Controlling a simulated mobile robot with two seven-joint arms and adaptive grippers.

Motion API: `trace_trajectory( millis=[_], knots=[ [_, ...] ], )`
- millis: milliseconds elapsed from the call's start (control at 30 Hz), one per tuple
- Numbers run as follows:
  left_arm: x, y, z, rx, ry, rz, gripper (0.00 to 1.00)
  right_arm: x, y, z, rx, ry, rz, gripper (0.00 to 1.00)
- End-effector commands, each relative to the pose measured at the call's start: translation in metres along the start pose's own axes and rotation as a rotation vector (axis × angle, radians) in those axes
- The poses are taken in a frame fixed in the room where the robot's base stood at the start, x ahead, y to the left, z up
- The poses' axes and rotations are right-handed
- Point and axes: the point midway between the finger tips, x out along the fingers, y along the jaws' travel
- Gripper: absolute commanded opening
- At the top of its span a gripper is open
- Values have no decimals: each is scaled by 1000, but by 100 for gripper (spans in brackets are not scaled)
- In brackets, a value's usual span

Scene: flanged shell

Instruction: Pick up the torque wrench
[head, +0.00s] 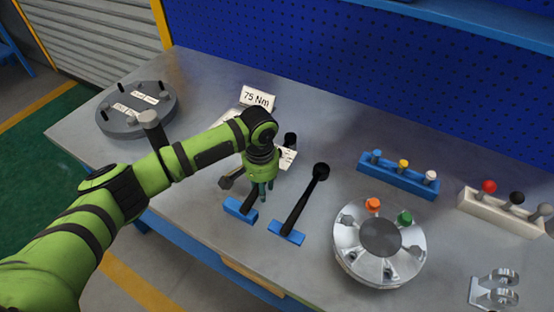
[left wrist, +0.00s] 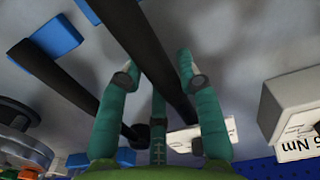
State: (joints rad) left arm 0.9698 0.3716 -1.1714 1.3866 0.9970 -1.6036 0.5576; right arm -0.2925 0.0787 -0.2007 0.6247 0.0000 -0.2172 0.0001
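Two wrench-like tools with black shafts and blue end pieces lie side by side on the bench. The left tool (head: 240,209) is partly hidden by my left gripper (head: 261,192); a black end (head: 290,139) shows behind it. The right tool (head: 302,203) is fully visible, with a round black head. I cannot tell which is the torque wrench. In the left wrist view, my left gripper (left wrist: 160,75) is open, its fingers apart on either side of one black shaft (left wrist: 152,50). The other shaft (left wrist: 60,75) lies to the left. My right gripper is out of view.
A 75 Nm sign (head: 258,98) stands behind the gripper. A dark flanged disc (head: 112,122) is at the left. A silver flanged part (head: 345,243), a blue rack (head: 390,181) and a white rack (head: 480,212) are at the right. A blue pegboard (head: 300,50) closes the back.

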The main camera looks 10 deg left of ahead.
Motion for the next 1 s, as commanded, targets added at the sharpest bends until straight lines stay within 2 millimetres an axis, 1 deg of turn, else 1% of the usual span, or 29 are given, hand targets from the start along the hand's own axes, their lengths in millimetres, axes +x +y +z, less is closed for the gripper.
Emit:
trace_trajectory(
  millis=[200, 433, 567, 733, 800, 867, 1000],
  knots=[
    [-2, 0, -2, 0, 6, 1, 0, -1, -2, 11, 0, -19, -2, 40],
    [-6, 0, -2, 0, 7, 1, 0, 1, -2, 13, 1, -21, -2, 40],
    [-18, 0, -2, 0, 9, 1, 0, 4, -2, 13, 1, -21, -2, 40],
    [-44, 0, -3, 1, 10, 2, 0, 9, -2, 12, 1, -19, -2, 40],
    [-50, 15, 4, 7, 7, 4, 0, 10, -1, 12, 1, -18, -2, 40],
    [-57, 26, 10, 8, 8, 4, 0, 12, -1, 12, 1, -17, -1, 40],
    [-74, 51, 21, 8, 10, 4, 0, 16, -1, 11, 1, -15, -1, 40]
  ],
)
